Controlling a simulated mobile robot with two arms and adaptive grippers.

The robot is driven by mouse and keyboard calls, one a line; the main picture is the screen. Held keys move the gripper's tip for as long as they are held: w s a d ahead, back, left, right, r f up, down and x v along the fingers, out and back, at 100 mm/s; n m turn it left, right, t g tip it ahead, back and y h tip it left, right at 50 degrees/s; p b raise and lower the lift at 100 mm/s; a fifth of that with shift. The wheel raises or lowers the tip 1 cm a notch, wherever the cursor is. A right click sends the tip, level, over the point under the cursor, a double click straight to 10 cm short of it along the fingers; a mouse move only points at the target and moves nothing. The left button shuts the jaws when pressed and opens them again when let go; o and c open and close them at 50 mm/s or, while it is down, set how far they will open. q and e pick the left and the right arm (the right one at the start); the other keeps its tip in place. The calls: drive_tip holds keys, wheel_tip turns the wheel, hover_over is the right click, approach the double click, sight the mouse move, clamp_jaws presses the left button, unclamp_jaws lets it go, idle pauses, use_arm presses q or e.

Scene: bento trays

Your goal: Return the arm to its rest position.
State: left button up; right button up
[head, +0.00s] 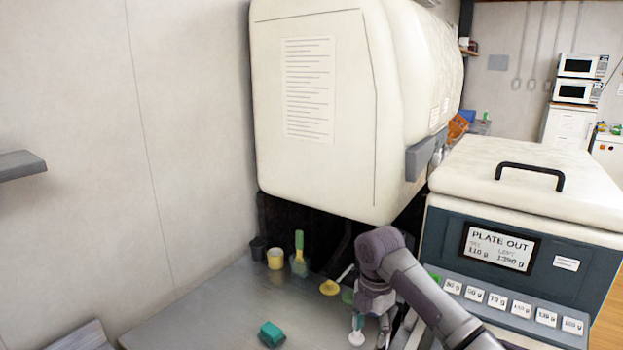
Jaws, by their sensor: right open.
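My right arm comes in from the lower right and bends down over the grey metal counter (200,318). My right gripper (370,334) hangs at its end, pointing down. It is open, near the bottom edge of the head view. A small white round-ended item (356,338) shows beside its fingers. I cannot tell whether they touch. My left gripper is not in view.
A teal block (271,334) lies on the counter. A yellow cup (275,258), a dark cup (258,248) and a green-handled tool (299,255) stand at the back. A large cream housing (315,170) overhangs. A PLATE OUT machine (590,262) stands right.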

drive_tip(key=s+a+f+m+t+y, duration=0.15)
drive_tip(key=s+a+f+m, duration=0.25)
drive_tip(key=s+f+m, duration=0.85)
drive_tip(key=s+d+m+t+h, duration=0.1)
drive_tip(key=s+d+m, duration=0.5)
drive_tip(key=s, duration=0.6)
drive_tip(key=s+d+m+t, duration=0.1)
drive_tip(key=s+d+m, duration=0.5)
drive_tip(key=s, duration=0.6)
wheel_tip(320, 180, down, 27)
drive_tip(key=s+g, duration=0.1)
drive_tip(key=s, duration=0.1)
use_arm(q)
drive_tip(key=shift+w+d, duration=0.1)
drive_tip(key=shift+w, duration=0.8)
use_arm(e)
drive_tip(key=s+d+f+g, duration=0.1)
drive_tip(key=s+d+f, duration=0.2)
drive_tip(key=s+f, duration=1.2)
drive_tip(key=shift+s+f+n, duration=0.35)
drive_tip(key=shift+s, duration=0.3)
